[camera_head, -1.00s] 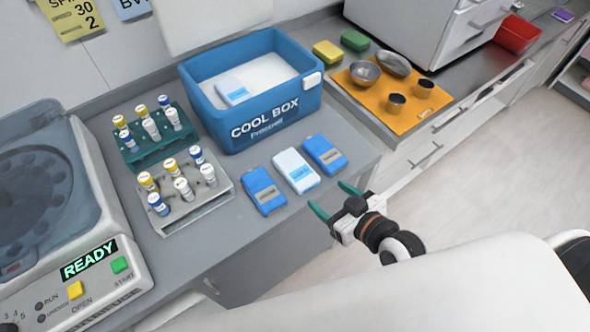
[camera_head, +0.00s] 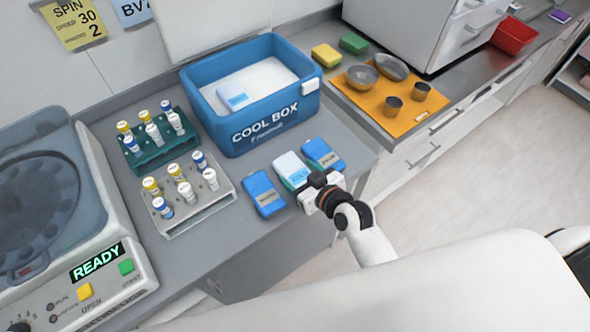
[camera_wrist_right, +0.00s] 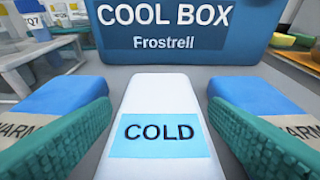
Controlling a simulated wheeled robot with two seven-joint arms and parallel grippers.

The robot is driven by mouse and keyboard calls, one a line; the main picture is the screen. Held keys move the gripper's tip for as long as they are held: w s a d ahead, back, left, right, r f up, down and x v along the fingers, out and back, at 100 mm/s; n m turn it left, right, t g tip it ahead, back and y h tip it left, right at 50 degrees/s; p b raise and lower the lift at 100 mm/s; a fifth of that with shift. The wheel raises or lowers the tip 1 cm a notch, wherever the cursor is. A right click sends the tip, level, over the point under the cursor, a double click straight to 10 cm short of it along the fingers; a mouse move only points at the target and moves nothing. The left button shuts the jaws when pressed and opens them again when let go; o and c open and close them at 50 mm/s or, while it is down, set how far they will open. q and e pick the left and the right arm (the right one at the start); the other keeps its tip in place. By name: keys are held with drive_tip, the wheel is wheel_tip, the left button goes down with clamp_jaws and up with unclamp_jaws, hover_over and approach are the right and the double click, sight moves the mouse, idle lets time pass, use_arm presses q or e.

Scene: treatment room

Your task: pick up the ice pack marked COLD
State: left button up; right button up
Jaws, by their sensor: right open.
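The white ice pack marked COLD (camera_head: 289,165) lies on the grey bench in front of the blue cool box (camera_head: 262,95), between two blue packs. In the right wrist view the COLD pack (camera_wrist_right: 160,105) lies centred between the green fingers of my right gripper (camera_wrist_right: 160,135). The fingers are apart, one at each side of the pack, with a small gap visible. In the head view my right gripper (camera_head: 301,186) is over the near end of this pack and hides part of it. My left gripper is not in view.
Blue packs labelled WARM lie at the left (camera_wrist_right: 45,105) and right (camera_wrist_right: 262,105), close to the fingers. Another white pack (camera_head: 233,96) lies in the cool box. Tube racks (camera_head: 190,200) stand left, beside a machine reading READY (camera_head: 97,260). An orange mat (camera_head: 400,110) holds metal bowls.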

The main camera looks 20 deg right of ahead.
drive_tip(key=shift+w+a+f, duration=0.1)
drive_tip(key=shift+w, duration=0.1)
drive_tip(key=shift+s, duration=0.1)
drive_tip(key=c, duration=0.9)
drive_tip(key=shift+o, duration=0.2)
